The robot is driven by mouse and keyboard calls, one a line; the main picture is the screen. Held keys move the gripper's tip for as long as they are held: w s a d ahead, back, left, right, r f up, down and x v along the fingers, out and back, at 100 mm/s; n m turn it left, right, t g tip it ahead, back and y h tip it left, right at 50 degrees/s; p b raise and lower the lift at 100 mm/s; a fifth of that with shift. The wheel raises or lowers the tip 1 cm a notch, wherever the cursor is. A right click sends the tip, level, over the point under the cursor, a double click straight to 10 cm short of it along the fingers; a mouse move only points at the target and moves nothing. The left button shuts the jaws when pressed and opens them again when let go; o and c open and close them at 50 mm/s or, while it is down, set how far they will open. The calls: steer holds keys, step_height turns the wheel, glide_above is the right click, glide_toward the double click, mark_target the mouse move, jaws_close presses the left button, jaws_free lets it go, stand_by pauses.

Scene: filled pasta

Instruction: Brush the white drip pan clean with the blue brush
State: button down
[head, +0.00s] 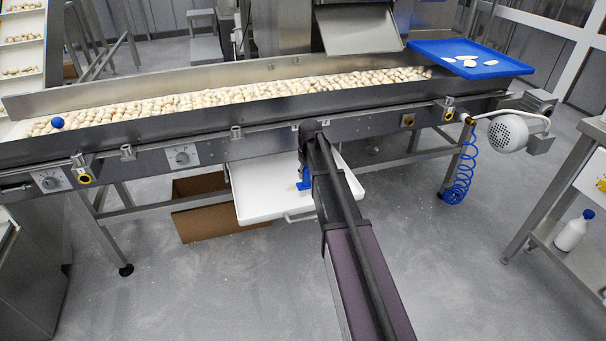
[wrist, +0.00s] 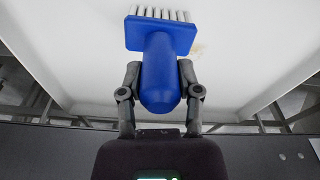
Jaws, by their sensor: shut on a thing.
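The white drip pan (head: 262,193) sits under the conveyor in the head view, partly hidden by my arm. My gripper (wrist: 160,82) is shut on the blue brush (wrist: 160,62) by its handle in the wrist view. The brush's pale bristles point to the far side, over the white pan (wrist: 75,45). I cannot tell whether the bristles touch the pan. A small brownish residue patch (wrist: 197,49) shows on the pan just right of the brush. In the head view the blue brush (head: 304,184) shows only partly beside my arm.
The conveyor (head: 230,145), full of pasta pieces, runs above the pan. A cardboard box (head: 205,222) stands on the floor behind the pan's left side. A blue tray (head: 440,47) sits at the conveyor's right end. A coiled blue hose (head: 460,180) hangs to the right.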

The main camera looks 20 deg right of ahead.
steer(key=shift+d, duration=0.1)
stand_by(0.3)
steer(key=shift+d+f, duration=0.1)
steer(key=shift+d, duration=1.6)
steer(key=shift+w, duration=0.85)
steer(key=shift+a, duration=0.2)
steer(key=shift+s+a, duration=0.1)
steer(key=shift+a, duration=1.55)
steer(key=shift+a, duration=0.15)
